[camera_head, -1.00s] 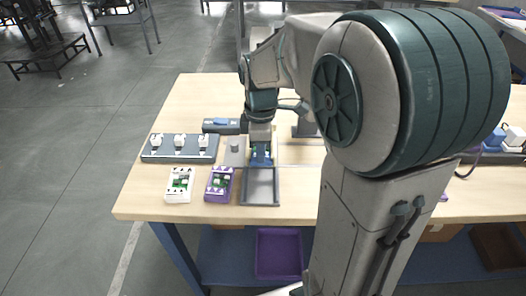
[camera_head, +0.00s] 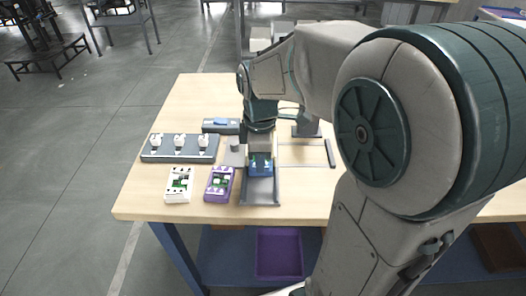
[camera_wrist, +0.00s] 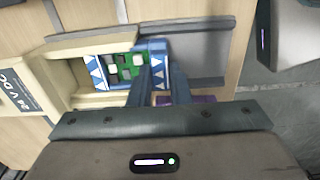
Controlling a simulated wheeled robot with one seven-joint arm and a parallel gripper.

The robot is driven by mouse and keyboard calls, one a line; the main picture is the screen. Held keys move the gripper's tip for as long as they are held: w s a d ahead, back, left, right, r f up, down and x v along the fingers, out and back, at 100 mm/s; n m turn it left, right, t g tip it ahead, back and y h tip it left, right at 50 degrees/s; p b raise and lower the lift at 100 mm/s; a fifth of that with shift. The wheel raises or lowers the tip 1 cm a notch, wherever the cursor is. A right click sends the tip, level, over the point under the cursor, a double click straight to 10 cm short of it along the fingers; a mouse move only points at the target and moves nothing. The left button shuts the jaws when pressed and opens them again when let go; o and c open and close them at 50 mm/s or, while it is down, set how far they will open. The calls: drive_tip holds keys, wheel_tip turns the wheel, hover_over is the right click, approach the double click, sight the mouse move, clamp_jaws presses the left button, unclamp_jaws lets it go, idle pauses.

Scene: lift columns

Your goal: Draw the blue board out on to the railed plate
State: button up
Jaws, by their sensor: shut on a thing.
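The blue board (camera_head: 261,168) lies over the far part of the grey railed plate (camera_head: 260,192); the plate's near part is bare. In the wrist view the board (camera_wrist: 98,69) has blue and white toothed ends and a green middle. Its left part is at the mouth of a beige housing (camera_wrist: 60,82), its right part over the railed plate (camera_wrist: 203,52). My gripper (camera_head: 260,155) is above the board in the head view. In the wrist view my gripper (camera_wrist: 157,72) is shut on the board's right end, and its fingers hide part of it.
A purple box (camera_head: 219,184) and a white box (camera_head: 179,185) stand left of the plate. A grey panel with several white knobs (camera_head: 180,149) lies behind them. A dark grey device (camera_head: 221,126) lies farther back. Bare tabletop (camera_head: 308,190) is right of the plate.

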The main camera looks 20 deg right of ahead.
drive_tip(key=shift+s+a, duration=0.35)
drive_tip(key=shift+s, duration=0.65)
drive_tip(key=shift+s+a, duration=0.3)
drive_tip(key=shift+s, duration=0.75)
drive_tip(key=shift+s+a, duration=0.35)
drive_tip(key=shift+s, duration=0.65)
drive_tip(key=o, duration=0.7)
drive_tip(key=shift+o, duration=0.2)
wheel_tip(320, 180, up, 6)
drive_tip(key=p, duration=0.5)
drive_tip(key=s+d+r+m+t+p, duration=0.2)
drive_tip(key=s+d+r+m+p, duration=0.1)
drive_tip(key=m, duration=1.1)
drive_tip(key=shift+s+r+m+t, duration=0.3)
drive_tip(key=shift+s+t, duration=0.1)
drive_tip(key=shift+s, duration=0.35)
